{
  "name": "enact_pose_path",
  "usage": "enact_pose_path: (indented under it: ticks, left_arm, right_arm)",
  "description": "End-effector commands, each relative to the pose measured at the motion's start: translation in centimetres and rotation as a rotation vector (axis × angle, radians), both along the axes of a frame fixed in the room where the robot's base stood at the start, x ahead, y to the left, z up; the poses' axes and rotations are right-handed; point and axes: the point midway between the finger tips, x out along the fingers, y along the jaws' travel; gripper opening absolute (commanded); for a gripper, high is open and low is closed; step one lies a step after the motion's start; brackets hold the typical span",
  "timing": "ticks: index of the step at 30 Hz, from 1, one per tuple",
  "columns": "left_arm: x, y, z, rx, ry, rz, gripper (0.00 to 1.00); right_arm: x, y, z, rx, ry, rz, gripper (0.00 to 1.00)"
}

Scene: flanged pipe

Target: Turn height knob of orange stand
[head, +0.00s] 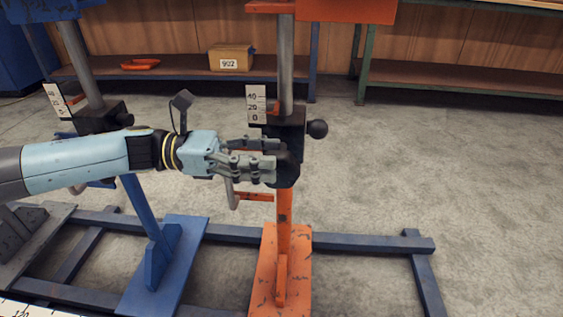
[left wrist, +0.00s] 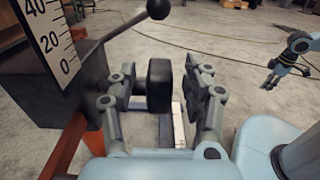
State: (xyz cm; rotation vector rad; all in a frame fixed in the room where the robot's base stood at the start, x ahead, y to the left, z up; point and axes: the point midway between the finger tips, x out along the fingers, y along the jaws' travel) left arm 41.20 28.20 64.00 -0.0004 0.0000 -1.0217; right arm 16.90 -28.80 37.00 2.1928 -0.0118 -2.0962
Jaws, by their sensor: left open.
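The orange stand (head: 284,205) has a black clamp block (head: 270,130) on its post, with a white scale plate (head: 256,104) marked 0, 20 and 40. A dark height knob (head: 289,168) sticks out of the block, partly covered by my left gripper (head: 275,161). In the left wrist view the black knob (left wrist: 160,85) sits between the two open fingers of the left gripper (left wrist: 167,70), with a gap visible on the right side. My right gripper (left wrist: 287,63) shows small at the right of the wrist view; its opening is unclear.
A lever with a black ball end (head: 317,129) juts from the block's right side. A blue stand (head: 150,225) stands at the left under my arm. Blue floor rails (head: 370,243) join the stands. Shelves with a cardboard box (head: 231,57) are behind. The floor at right is clear.

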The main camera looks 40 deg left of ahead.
Motion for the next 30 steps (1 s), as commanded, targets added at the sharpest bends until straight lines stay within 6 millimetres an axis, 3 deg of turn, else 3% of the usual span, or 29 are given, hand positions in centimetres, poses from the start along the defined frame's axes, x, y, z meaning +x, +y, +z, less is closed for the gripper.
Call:
enact_pose_path:
  ticks: [6, 16, 27, 30]
  left_arm:
    - [1.3, -2.1, -0.1, -0.001, -0.001, 0.000, 0.50]
    - [1.6, -2.5, 0.0, 0.000, 0.000, 0.001, 0.50]
    - [1.5, -2.5, 0.0, 0.000, 0.000, 0.001, 0.02]
    - [1.5, -2.5, 0.0, 0.001, 0.001, 0.001, 0.00]
  right_arm:
    - [0.8, 0.4, 1.2, 0.006, -0.015, 0.003, 0.00]
    - [1.0, 0.5, 1.6, 0.007, -0.021, 0.002, 0.00]
    - [1.0, 0.5, 1.6, 0.008, -0.022, 0.002, 0.00]
    - [1.0, 0.5, 1.6, 0.008, -0.022, 0.002, 0.00]
